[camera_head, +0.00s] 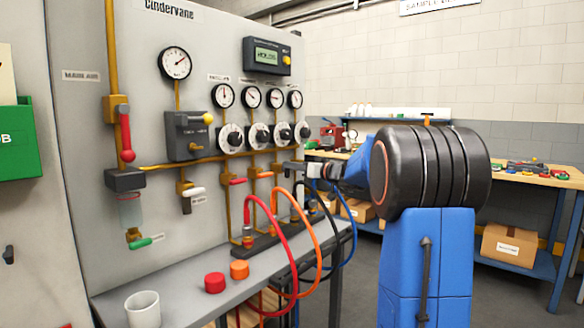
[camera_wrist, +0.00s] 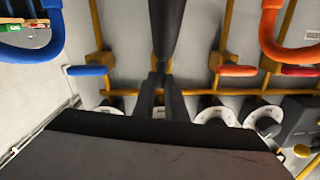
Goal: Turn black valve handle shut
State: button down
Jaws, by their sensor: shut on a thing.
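My gripper (camera_head: 283,167) is at the panel's lower pipe row, at the black hose's line. In the wrist view, its two dark fingers (camera_wrist: 160,88) are closed on the black valve handle. The handle is mostly hidden by the fingers, so its angle cannot be told. A black hose (camera_wrist: 167,25) runs in line with the fingers. The orange handle (camera_wrist: 237,71) and blue handle (camera_wrist: 88,70) lie crosswise on either side, with the red handle (camera_wrist: 300,71) beyond the orange one.
Red hose (camera_head: 289,240), orange hose (camera_head: 316,240) and blue hose (camera_head: 350,235) loop out over the bench. A white cup (camera_head: 143,309), red cap (camera_head: 215,283) and orange cap (camera_head: 239,270) stand on the bench. Gauges and dials sit above the handles.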

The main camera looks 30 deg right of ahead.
jog(key=shift+w+d+f+m, duration=0.1)
jog(key=shift+d+f+m, duration=0.2)
jog(key=shift+m, duration=2.4)
jog(key=shift+w+d+f+m, duration=0.1)
jog(key=shift+d+f+m, duration=0.2)
jog(key=shift+m, duration=2.4)
jog(key=shift+w+d+f+m, duration=0.15)
jog(key=shift+f+m, duration=0.25)
jog(key=shift+m, duration=2.3)
jog(key=shift+s, duration=0.1)
jog(key=c, duration=1.8)
grip_release()
jog(key=v, duration=1.7)
jog(key=shift+s, duration=0.2)
